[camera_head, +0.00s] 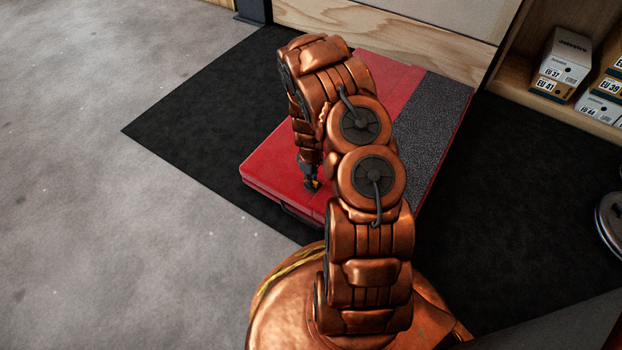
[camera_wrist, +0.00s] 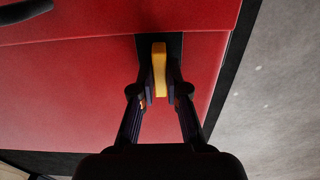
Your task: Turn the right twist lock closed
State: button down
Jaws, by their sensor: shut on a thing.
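A red case (camera_head: 265,168) with a dark grey textured strip lies on the black mat. In the wrist view, the red case (camera_wrist: 70,95) fills most of the picture. A yellow twist lock (camera_wrist: 159,68) sits on a dark plate at the seam of the case. My gripper (camera_wrist: 160,95) has a finger on each side of the yellow lock and is shut on it. In the head view, my gripper (camera_head: 311,186) is at the near left part of the case, pointing down. My arm hides much of the case, and no other lock can be made out.
The black mat (camera_head: 190,125) lies on grey concrete floor (camera_head: 90,190), which is open to the left. A shelf with shoe boxes (camera_head: 562,62) stands at the right. A wooden panel (camera_head: 400,32) runs behind the case. A round metallic object (camera_head: 610,222) is at the right edge.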

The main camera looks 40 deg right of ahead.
jog(key=m+p, duration=0.3)
jog(key=m, duration=0.1)
jog(key=shift+r+p, duration=0.15)
jog(key=shift+p, duration=0.15)
jog(key=m+p, duration=0.1)
jog(key=m, duration=0.3)
jog(key=shift+m, duration=0.3)
jog(key=m, duration=0.4)
jog(key=shift+f+p, duration=0.2)
jog(key=shift+p, duration=0.1)
jog(key=m, duration=0.5)
jog(key=shift+m, duration=0.3)
jog(key=c, duration=1.2)
grip_release()
